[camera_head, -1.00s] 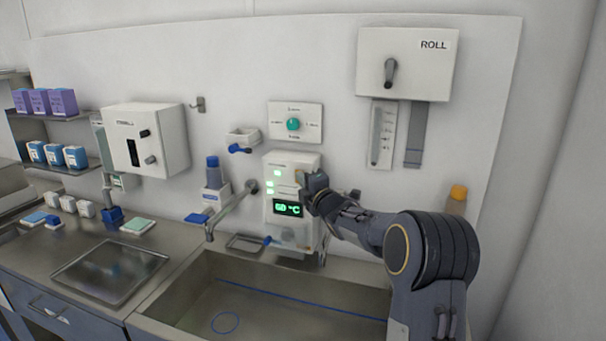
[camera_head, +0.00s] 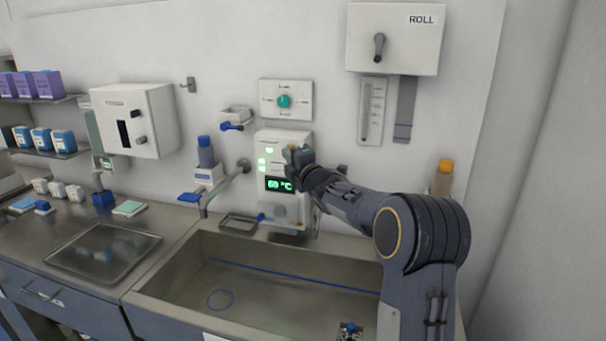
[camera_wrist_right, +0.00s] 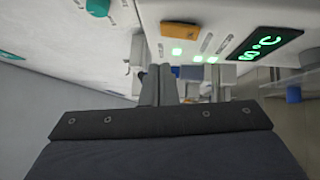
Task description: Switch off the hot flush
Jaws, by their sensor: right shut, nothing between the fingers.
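The white wall unit (camera_head: 294,215) above the sink has a lit green display (camera_head: 279,184) reading 60 °C and small lit green lights. My right gripper (camera_head: 294,156) is shut and empty at the unit's upper right front, covering part of its panel. In the right wrist view, an orange button (camera_wrist_right: 185,29) is on the panel, beside the row of green lights (camera_wrist_right: 197,59) and the display (camera_wrist_right: 268,45). The shut fingers (camera_wrist_right: 161,73) appear below the button in that picture; whether they touch the panel I cannot tell. My left gripper is not identifiable.
The sink (camera_head: 180,290) lies below, with a spout (camera_head: 222,188) left of the unit. A teal-knob dial plate (camera_head: 286,100) is above it. A roll dispenser (camera_head: 393,38) hangs upper right. A bottle with an orange cap (camera_head: 443,178) stands right of my arm.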

